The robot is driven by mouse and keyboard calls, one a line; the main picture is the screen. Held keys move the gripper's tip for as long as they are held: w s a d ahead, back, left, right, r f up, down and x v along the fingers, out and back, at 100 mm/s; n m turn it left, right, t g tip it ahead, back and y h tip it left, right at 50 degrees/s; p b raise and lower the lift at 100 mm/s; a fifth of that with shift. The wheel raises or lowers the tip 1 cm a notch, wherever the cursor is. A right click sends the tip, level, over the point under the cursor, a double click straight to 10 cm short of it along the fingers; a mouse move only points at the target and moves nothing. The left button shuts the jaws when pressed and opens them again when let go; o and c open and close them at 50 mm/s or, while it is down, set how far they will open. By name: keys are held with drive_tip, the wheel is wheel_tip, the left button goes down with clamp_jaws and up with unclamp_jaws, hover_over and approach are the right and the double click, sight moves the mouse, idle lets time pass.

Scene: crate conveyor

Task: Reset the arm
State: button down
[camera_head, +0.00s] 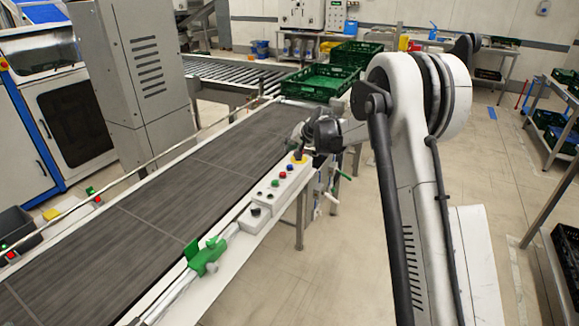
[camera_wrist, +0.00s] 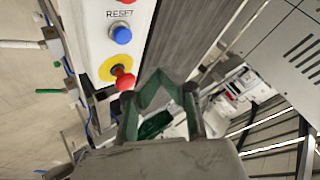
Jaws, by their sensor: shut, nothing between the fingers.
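My gripper (camera_wrist: 157,78) is shut and empty in the wrist view, its two green-edged fingers meeting in front of the camera. Just left of it is a red mushroom button (camera_wrist: 124,81) on a yellow disc. Above that is a blue button (camera_wrist: 121,34) under the label RESET. In the head view, my arm reaches over to the far end of the white control box (camera_head: 276,190) on the conveyor's side rail, and the fingertips are hard to make out there. Whether the fingers touch the box is unclear.
The dark conveyor belt (camera_head: 165,195) runs beside the box and looks empty. A green clamp (camera_head: 205,257) sits on the near rail. A grey machine housing (camera_head: 150,70) stands across the belt. Green crates (camera_head: 320,82) stand at the far end. Open floor lies right of the conveyor.

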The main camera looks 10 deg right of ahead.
drive_tip(key=shift+r, duration=0.1)
drive_tip(key=s+a+r+n+h+b, duration=0.1)
drive_tip(key=s+r, duration=0.4)
drive_tip(key=s, duration=0.4)
drive_tip(key=s+r+b, duration=0.1)
drive_tip(key=s+r, duration=0.4)
drive_tip(key=s, duration=0.5)
drive_tip(key=s+a+r+n+h+b, duration=0.1)
drive_tip(key=s+r, duration=0.4)
drive_tip(key=s, duration=0.4)
drive_tip(key=s+f+b, duration=0.1)
drive_tip(key=s+f, duration=0.2)
drive_tip(key=s, duration=0.7)
drive_tip(key=s+d+f+n+h, duration=0.1)
drive_tip(key=s+f, duration=0.2)
drive_tip(key=s, duration=0.6)
drive_tip(key=s+d+f+g+h+b, duration=0.1)
drive_tip(key=s+f, duration=0.1)
drive_tip(key=s, duration=0.8)
drive_tip(key=shift+s+f+n+b, duration=0.35)
drive_tip(key=shift+f+n, duration=0.05)
